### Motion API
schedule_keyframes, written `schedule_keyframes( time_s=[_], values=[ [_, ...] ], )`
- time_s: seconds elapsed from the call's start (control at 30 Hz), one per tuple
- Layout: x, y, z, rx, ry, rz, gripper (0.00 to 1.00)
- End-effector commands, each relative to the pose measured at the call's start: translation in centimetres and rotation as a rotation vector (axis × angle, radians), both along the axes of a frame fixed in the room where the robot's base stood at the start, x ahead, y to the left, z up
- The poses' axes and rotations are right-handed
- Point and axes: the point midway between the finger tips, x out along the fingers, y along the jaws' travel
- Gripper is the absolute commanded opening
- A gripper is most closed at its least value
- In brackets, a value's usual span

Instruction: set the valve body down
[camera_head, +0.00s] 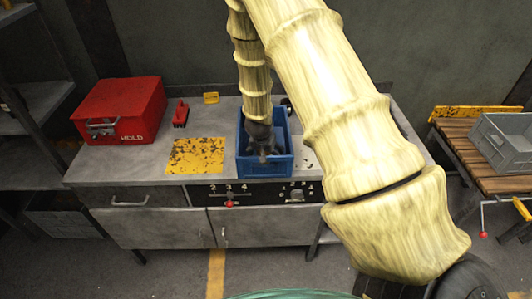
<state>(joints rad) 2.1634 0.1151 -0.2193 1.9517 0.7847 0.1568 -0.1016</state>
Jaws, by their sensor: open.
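My gripper (263,154) points down into the blue bin (266,168) on the grey workbench. It is open, with its fingers spread low inside the bin. I cannot make out the valve body clearly. Grey shapes show around my fingers in the bin, but I cannot tell whether any of them is the valve body. My arm and gripper cover much of the bin's inside.
A red box marked HOLD (120,108) stands at the bench's left. Right of it are a small red tool (181,113) and a worn yellow plate (196,156). A grey crate (505,140) sits on a wooden-slatted table at right. My arm hides the bench's right part.

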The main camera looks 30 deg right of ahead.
Motion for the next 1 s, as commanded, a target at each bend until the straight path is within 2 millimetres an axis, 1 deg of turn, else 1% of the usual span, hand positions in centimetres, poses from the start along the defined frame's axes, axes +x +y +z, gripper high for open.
schedule_keyframes(
  time_s=[0.17, 0.27, 0.8, 1.0],
  values=[
    [0.0, 0.2, 0.6, 0.0, -0.001, 0.001, 0.84],
    [-0.3, 0.4, 1.4, 0.0, -0.001, 0.001, 0.84],
    [-2.2, 2.5, 8.2, -0.002, -0.002, 0.001, 0.84],
    [-2.8, 3.1, 10.2, -0.001, -0.002, 0.001, 0.84]
  ],
)
